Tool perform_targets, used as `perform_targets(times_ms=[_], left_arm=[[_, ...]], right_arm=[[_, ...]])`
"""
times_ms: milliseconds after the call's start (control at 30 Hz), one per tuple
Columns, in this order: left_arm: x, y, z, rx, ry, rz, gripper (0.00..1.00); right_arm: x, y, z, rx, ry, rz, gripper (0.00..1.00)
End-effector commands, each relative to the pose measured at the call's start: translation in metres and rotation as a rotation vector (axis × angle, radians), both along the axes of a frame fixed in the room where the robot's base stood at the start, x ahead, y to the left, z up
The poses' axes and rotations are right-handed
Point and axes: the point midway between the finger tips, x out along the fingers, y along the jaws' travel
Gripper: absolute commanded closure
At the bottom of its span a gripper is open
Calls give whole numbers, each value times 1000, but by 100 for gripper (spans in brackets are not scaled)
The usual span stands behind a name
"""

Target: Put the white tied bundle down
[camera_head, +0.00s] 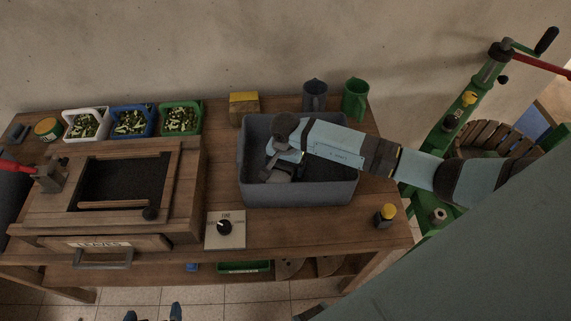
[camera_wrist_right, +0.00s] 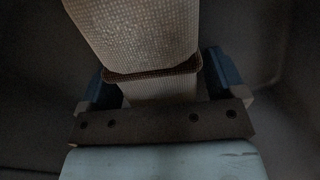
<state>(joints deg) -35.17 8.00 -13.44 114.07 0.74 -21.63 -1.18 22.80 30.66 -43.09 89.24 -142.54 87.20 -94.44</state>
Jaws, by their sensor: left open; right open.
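The white tied bundle (camera_wrist_right: 140,38) fills the upper middle of the right wrist view. It has a woven surface and a dark band around its narrowed part. My right gripper (camera_wrist_right: 155,85) has one blue finger on each side of the narrow part; the jaws are open. In the head view my right arm reaches into the grey bin (camera_head: 300,194), with the right gripper (camera_head: 278,168) low inside it. The bundle is hard to make out there behind the arm. My left gripper (camera_head: 152,314) shows only as two spread blue fingertips at the bottom edge, open and empty.
A wooden press with a "LEAVES" drawer (camera_head: 110,243) stands left of the bin. A dial plate (camera_head: 225,230) sits before the bin. A grey mug (camera_head: 314,95) and a green mug (camera_head: 355,99) stand behind; a yellow-capped bottle (camera_head: 385,215) stands to the right.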

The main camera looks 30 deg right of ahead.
Motion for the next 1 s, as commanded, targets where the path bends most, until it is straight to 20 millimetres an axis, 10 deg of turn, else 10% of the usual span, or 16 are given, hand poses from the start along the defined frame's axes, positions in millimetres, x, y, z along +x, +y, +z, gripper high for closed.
perform_targets(times_ms=[1000], left_arm=[[0,0,-7,0,-1,0,0]], right_arm=[[0,0,123,-1,1,-1,11]])
